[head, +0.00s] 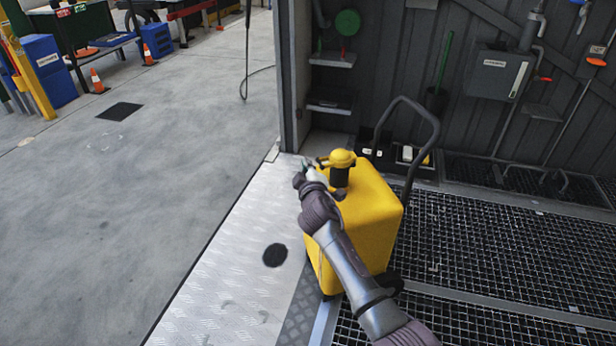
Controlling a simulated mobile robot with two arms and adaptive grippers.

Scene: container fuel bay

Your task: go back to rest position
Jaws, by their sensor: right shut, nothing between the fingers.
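My right arm comes in from the bottom right and reaches over the yellow wheeled fuel tank (370,220). My right gripper (306,164) is small in the picture, shut and empty, just left of the yellow cap (338,158) on the tank's top. I cannot tell whether it touches the cap. The tank stands upright with its dark handle (425,112) rising at the right. Part of the tank's front is hidden behind my arm. My left gripper is not in view.
A metal plate floor (235,270) lies left of the tank, and dark grating (480,240) lies right. A grey box (498,74) and shelves (332,60) line the back wall. Orange cones (97,80) and blue bins (48,70) stand far left. The concrete floor between is largely clear.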

